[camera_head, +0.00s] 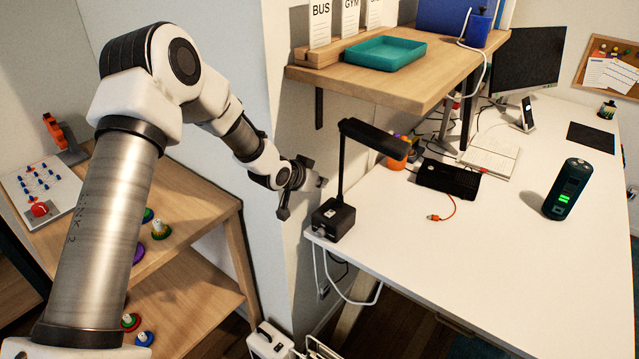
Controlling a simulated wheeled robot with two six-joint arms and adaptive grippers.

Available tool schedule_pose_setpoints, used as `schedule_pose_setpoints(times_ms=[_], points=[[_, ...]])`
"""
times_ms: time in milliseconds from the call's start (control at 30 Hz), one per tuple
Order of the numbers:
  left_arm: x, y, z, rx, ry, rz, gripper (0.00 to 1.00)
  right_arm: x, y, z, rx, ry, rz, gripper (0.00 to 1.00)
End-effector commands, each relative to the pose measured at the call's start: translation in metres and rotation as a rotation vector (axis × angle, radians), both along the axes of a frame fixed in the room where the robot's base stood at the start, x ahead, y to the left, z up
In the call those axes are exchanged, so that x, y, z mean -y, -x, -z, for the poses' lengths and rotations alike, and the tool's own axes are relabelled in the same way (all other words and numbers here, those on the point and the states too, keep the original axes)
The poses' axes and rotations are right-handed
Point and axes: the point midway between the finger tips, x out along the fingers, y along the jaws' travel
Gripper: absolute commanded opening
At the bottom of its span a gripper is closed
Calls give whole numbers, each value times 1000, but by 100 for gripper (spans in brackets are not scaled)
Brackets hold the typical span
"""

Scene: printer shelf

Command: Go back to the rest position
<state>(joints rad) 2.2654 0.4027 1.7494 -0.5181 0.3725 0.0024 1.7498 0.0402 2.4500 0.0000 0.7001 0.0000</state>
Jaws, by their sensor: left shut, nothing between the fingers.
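My left arm comes in from the left and reaches toward the wall corner in the middle of the view. My left gripper (300,188) is at its end, shut and empty, just left of the black desk lamp (345,180) on the white desk. It looks close to the lamp, but I cannot tell whether they touch. The side of the wrist hides part of the fingers. My right gripper is not in view.
The white desk (450,260) holds a dark green cylinder (567,189), a black box (448,178) and an orange cable. A wooden shelf (400,85) with a teal tray (384,53) overhangs it. A lower wooden shelf unit (195,200) stands left. The desk's front middle is clear.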

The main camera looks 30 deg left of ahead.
Motion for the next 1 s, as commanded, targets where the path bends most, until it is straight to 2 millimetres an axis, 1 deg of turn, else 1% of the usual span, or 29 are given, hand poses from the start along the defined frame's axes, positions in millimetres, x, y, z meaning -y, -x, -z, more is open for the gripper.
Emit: schedule_pose_setpoints(times_ms=[467,567,633,667,700,767,800,867,900,967,1000], points=[[0,0,1,-2,0,0,0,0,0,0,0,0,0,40],[3,6,20,-34,-5,6,0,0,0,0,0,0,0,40],[12,16,50,-86,-18,26,0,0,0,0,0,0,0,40],[19,24,66,-117,-24,39,0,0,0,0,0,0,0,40],[29,38,88,-166,-27,55,0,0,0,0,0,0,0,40],[45,66,124,-250,-25,74,0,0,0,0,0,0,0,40],[56,88,146,-308,-21,81,0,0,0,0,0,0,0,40],[71,123,177,-391,-12,88,0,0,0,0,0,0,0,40],[80,149,195,-447,-6,89,0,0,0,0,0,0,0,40],[93,190,219,-531,3,85,0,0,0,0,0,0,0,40],[101,218,233,-588,6,78,0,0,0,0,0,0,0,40]])
